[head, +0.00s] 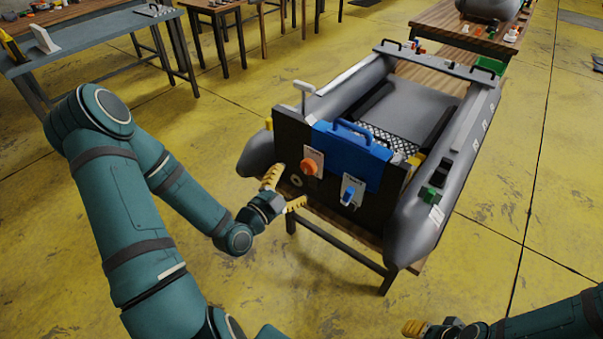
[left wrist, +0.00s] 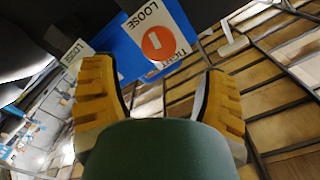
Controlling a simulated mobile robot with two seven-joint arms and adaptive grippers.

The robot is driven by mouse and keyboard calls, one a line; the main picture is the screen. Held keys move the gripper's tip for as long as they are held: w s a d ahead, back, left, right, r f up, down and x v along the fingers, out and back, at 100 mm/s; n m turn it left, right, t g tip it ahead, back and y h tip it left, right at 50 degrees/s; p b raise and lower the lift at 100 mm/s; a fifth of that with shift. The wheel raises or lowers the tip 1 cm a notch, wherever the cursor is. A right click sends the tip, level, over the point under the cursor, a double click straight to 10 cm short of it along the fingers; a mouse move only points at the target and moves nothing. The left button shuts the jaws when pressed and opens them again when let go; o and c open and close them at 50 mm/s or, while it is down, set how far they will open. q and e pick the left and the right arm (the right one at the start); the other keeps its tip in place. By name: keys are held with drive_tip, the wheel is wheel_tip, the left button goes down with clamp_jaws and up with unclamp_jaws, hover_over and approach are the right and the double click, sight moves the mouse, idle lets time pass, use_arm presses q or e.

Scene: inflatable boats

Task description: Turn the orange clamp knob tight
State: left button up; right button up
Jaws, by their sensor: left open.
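The orange clamp knob (head: 309,167) is on a white label plate on the dark transom of a grey inflatable boat (head: 413,226). In the left wrist view the round orange knob (left wrist: 158,43) shows a pale bar across its face, between the words LOOSE and TIGHT. My left gripper (head: 284,190) is open and empty, just left of and below the knob in the head view. In the left wrist view its yellow fingers (left wrist: 160,80) stand apart, with the knob ahead between them. My right gripper (head: 413,328) is partly cut off at the bottom edge.
A blue cover (head: 350,152) with a handle sits over the transom, and a blue knob (head: 348,194) on its own plate is right of the orange one. The boat rests on a wooden table (head: 340,240). A workbench (head: 95,42) stands back left. Yellow floor is clear in front.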

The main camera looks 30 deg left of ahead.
sight(306, 169)
use_arm(q)
drive_tip(key=w, duration=0.7)
drive_tip(key=shift+w+d, duration=0.3)
drive_tip(key=shift+w, duration=0.05)
drive_tip(key=n, duration=0.3)
drive_tip(key=shift+s+f, duration=0.1)
drive_tip(key=shift+s, duration=0.05)
drive_tip(key=shift+n, duration=0.8)
drive_tip(key=shift+r+n+p, duration=0.2)
drive_tip(key=shift+n+p, duration=0.4)
drive_tip(key=shift+p, duration=0.1)
drive_tip(key=n+p, duration=0.1)
drive_tip(key=n, duration=0.5)
drive_tip(key=shift+f, duration=0.15)
drive_tip(key=n, duration=0.7)
drive_tip(key=shift+n+p, duration=0.3)
drive_tip(key=n, duration=1.1)
drive_tip(key=shift+n+b, duration=0.3)
drive_tip(key=shift+n, duration=0.1)
